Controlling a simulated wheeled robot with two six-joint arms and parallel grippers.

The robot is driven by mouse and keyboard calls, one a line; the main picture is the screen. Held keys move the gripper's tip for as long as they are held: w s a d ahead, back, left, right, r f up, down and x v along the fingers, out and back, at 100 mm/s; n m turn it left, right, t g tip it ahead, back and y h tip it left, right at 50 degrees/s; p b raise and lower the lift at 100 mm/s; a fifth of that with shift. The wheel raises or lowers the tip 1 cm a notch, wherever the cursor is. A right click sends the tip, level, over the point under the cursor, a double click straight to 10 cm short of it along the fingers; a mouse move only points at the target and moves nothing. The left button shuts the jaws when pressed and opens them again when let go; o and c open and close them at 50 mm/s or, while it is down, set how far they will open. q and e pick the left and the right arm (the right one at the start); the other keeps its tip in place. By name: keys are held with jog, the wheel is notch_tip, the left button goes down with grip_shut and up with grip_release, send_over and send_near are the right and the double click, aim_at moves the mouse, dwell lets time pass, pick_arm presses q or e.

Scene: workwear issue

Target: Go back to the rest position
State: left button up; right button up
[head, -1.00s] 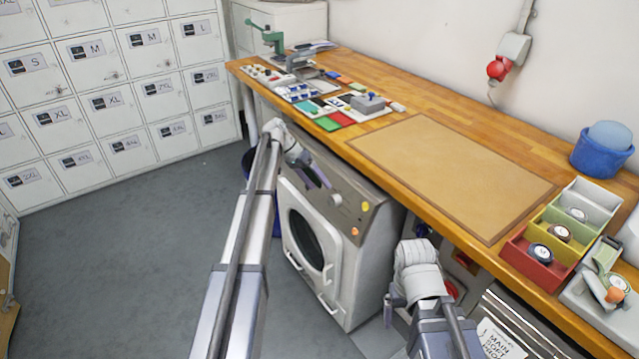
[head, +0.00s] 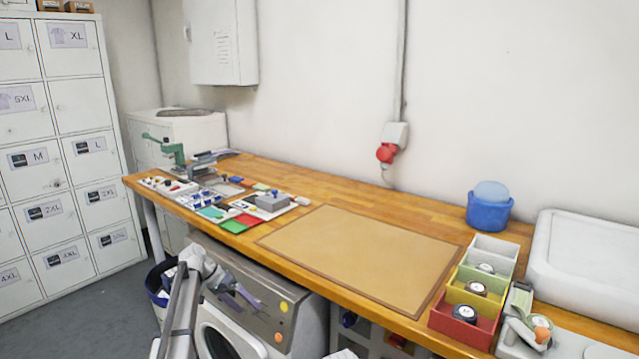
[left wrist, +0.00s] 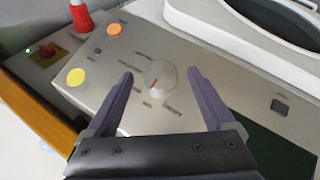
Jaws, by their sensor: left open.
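My left gripper (head: 238,293) is in front of the washing machine's control panel (head: 262,300), below the front edge of the workbench. In the left wrist view, its two purple fingers (left wrist: 160,95) are spread apart with nothing between them. Behind them lies the panel with a round dial (left wrist: 160,78), a yellow button (left wrist: 76,77) and an orange button (left wrist: 114,30). I cannot tell from these views whether the fingers touch the panel. My right gripper is not in the head view now.
The wooden workbench (head: 340,194) holds a brown mat (head: 360,255), a heat press and patches at the far left, coloured bins (head: 466,322) and a blue tub (head: 489,212) at the right. White lockers (head: 60,150) stand left. A blue bin (head: 155,285) stands beside the machine.

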pick_arm(q)
jog(key=shift+d+f, duration=0.2)
jog(key=shift+f, duration=0.05)
